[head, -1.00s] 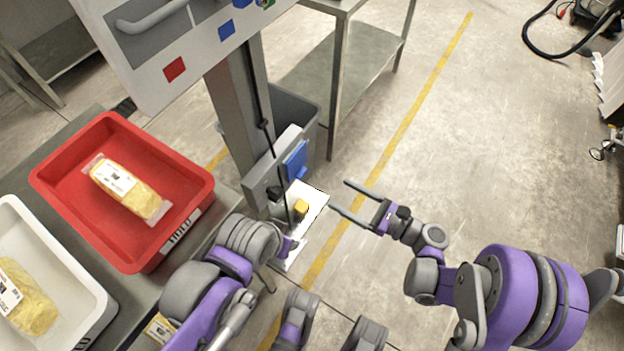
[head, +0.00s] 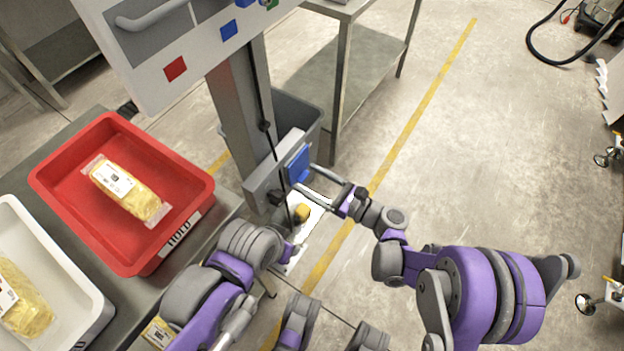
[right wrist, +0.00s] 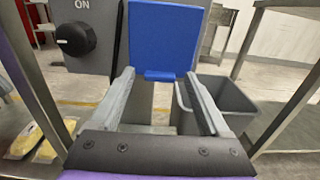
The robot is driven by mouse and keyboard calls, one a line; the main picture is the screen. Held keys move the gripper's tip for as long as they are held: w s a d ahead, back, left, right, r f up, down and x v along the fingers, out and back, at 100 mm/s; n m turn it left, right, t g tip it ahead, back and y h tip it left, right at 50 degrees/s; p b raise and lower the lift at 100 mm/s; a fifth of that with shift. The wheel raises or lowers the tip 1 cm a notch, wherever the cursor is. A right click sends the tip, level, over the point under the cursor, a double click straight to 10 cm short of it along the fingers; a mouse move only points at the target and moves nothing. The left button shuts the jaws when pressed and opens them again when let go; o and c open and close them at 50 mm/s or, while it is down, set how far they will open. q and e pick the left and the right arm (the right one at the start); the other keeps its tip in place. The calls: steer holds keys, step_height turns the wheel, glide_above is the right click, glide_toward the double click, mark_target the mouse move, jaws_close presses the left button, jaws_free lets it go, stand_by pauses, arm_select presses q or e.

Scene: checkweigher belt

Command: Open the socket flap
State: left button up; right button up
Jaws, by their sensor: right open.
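The blue socket flap (head: 299,163) is on the front of a grey box (head: 264,187) at the machine's column. It looks shut, lying against the box. In the right wrist view the flap (right wrist: 165,35) is upright, with a small lip along its bottom edge. My right gripper (head: 305,178) is open and empty, its fingers pointing at the flap. In the wrist view the fingertips lie on either side of the flap's lower edge; I cannot tell whether they touch it. My left arm shows at the lower left of the head view, but its jaws cannot be seen.
A black rotary knob (right wrist: 76,38) marked ON sits left of the flap. A yellow piece (head: 302,212) is on a white plate below the box. A grey bin (right wrist: 226,100) stands behind. A red tray (head: 70,185) is on the left table.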

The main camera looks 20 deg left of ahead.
jaws_close()
stand_by(1.4)
